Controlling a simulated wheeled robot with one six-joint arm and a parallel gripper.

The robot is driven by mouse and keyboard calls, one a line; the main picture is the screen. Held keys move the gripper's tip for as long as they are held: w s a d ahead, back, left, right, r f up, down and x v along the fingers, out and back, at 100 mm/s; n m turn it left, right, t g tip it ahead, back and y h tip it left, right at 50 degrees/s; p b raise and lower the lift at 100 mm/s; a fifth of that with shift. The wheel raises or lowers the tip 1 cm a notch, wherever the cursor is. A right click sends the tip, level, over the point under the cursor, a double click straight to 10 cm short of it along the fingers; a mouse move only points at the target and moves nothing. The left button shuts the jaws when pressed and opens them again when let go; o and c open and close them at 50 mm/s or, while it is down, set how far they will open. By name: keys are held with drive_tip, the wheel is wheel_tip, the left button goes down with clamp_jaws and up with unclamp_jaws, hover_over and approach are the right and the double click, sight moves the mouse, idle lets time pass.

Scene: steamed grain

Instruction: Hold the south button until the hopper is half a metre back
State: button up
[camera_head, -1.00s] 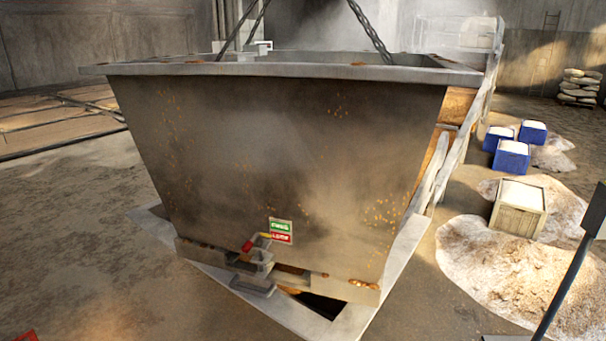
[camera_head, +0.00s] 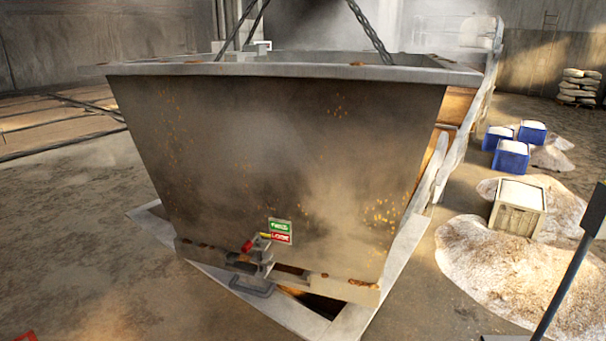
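The hopper (camera_head: 270,160) is a large grey-brown steel bin with rust spots, wide at the rim and narrow at the base. It hangs by chains (camera_head: 368,30) over an opening with a pale frame (camera_head: 290,312) in the floor. A latch with a red handle (camera_head: 248,246) and a green and red label (camera_head: 280,231) is on its lower front. I cannot make out any button, south or other. My gripper is not in this view.
At right, grain piles (camera_head: 500,265) lie around a wooden crate (camera_head: 518,207), with blue bins (camera_head: 511,156) behind. A dark post (camera_head: 565,275) stands at the right front. Bare floor (camera_head: 70,235) is open at left. Sacks (camera_head: 579,87) are stacked at the back.

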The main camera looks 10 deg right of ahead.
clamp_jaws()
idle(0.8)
